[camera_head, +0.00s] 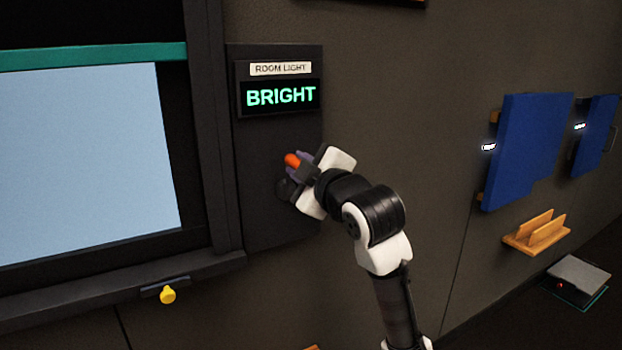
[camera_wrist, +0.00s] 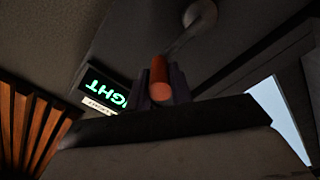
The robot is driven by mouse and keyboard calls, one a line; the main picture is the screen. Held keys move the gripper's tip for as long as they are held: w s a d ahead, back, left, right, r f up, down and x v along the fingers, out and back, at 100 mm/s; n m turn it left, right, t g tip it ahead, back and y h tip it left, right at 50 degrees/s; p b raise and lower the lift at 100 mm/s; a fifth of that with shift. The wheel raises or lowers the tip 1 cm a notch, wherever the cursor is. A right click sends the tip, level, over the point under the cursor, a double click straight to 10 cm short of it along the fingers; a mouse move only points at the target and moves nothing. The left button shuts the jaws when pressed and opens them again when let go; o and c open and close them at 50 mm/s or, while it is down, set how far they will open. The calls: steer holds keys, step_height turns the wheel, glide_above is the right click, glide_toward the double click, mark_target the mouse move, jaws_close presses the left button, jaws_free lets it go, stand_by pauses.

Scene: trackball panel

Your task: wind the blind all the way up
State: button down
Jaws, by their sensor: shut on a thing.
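My gripper (camera_head: 299,164) is shut on the orange handle (camera_head: 291,159) of a crank, on the dark panel right of the window. In the wrist view the orange handle (camera_wrist: 160,92) sits between the fingers, and a grey crank arm (camera_wrist: 187,36) runs from it to a round hub (camera_wrist: 202,13). In the head view my gripper hides most of the crank. The window (camera_head: 85,160) shows a pale blue pane below a teal bar (camera_head: 90,57). The area above the bar is dark; I take the bar as the blind's bottom edge. The window's top is out of view.
A display (camera_head: 280,97) above the crank reads BRIGHT under a ROOM LIGHT label. A yellow knob (camera_head: 168,295) sits under the window sill. Blue panels (camera_head: 527,145), a wooden holder (camera_head: 537,232) and a grey box (camera_head: 579,273) are at the right.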

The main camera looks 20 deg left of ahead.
steer(key=s+a+f+n+b, duration=0.5)
steer(key=n+b, duration=0.4)
steer(key=n, duration=0.7)
steer(key=shift+s+a+f, duration=0.15)
steer(key=shift+f, duration=0.5)
steer(key=c, duration=1.3)
jaws_free()
steer(key=shift+o, duration=0.2)
steer(key=b+v, duration=0.2)
steer(key=v, duration=1.2)
